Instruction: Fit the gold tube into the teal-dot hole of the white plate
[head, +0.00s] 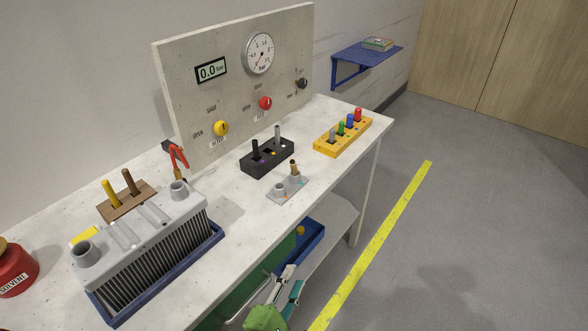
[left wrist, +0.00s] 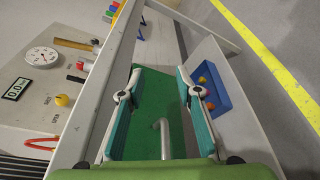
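The small white plate (head: 285,194) lies on the bench in front of the black block, with two raised round sockets. The gold tube (head: 295,166) stands upright at the plate's rear right socket, in the head view. The front left socket (head: 280,188) looks empty. I cannot make out the colour dots clearly enough to say which one is teal. My left gripper (head: 287,288) is below and in front of the bench edge, apart from the plate. In the left wrist view its teal fingers (left wrist: 158,115) are spread with nothing gripped. My right gripper is not in view.
The black block (head: 267,158) with pegs and the yellow block (head: 343,136) with coloured pegs stand behind the plate. A grey finned unit (head: 150,245) fills the bench's left. A blue bin (head: 302,246) sits on the lower shelf. The bench right of the plate is clear.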

